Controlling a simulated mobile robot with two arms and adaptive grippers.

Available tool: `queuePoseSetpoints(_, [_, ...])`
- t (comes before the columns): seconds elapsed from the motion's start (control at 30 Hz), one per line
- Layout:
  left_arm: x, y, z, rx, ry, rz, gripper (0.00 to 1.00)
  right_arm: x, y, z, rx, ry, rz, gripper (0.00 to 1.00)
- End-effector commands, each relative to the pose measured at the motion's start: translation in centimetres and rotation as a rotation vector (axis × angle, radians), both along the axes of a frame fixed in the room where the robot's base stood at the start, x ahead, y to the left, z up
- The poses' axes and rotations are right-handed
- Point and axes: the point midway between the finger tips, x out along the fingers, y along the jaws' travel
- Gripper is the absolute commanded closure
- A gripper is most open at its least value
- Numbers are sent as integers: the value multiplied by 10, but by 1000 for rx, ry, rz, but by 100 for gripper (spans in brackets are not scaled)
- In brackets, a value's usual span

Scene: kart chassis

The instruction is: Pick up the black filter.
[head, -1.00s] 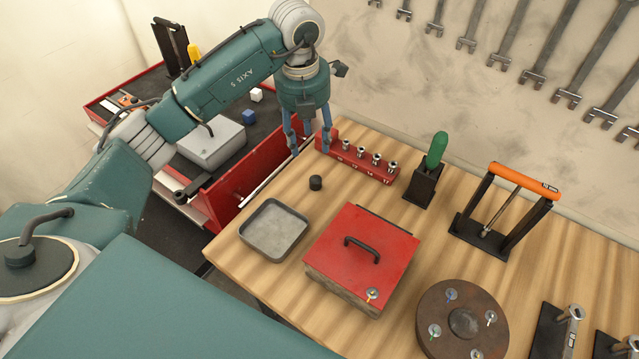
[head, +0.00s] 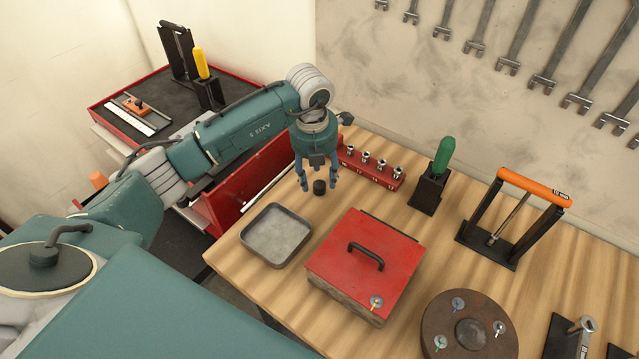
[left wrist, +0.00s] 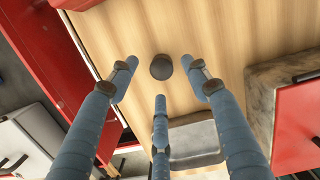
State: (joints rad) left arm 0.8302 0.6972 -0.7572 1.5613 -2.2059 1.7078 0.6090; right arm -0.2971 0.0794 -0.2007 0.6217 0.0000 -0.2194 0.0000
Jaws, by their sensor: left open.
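The black filter (head: 319,187) is a small dark cylinder standing on the wooden table, between the grey tray and the red socket rack. In the left wrist view the filter (left wrist: 161,67) sits just beyond and between the spread fingertips. My left gripper (head: 317,180) points down over the filter, with its fingers around and above it. The left gripper (left wrist: 157,85) is open and empty, its several fingers apart from the filter. My right gripper is not in view.
The grey tray (head: 276,236) and the red-lidded box (head: 335,252) stand in front of the filter. The red socket rack (head: 368,169) is close behind on the right. A green-handled tool (head: 444,155) stands in a black holder. The red tool cabinet (head: 228,196) is at left.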

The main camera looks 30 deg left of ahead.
Motion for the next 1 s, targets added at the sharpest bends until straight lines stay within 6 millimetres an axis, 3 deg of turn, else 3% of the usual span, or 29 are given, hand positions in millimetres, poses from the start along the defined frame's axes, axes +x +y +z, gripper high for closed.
queuePoseSetpoints(0.03, [-1, -3, -4, -2, 7, 1, 52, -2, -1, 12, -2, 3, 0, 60])
queuePoseSetpoints(0.2, [2, -2, -28, 0, 3, 1, 52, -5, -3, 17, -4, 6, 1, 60])
queuePoseSetpoints(0.47, [4, -2, -33, 0, 0, -1, 52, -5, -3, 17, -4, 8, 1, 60])
queuePoseSetpoints(0.53, [4, -2, -33, 0, 0, 0, 60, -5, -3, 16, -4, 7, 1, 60])
queuePoseSetpoints(0.7, [4, -2, -33, 0, 0, 0, 94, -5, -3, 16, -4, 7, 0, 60])
queuePoseSetpoints(1.0, [4, -2, -32, 0, 0, 0, 96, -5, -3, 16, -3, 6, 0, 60])
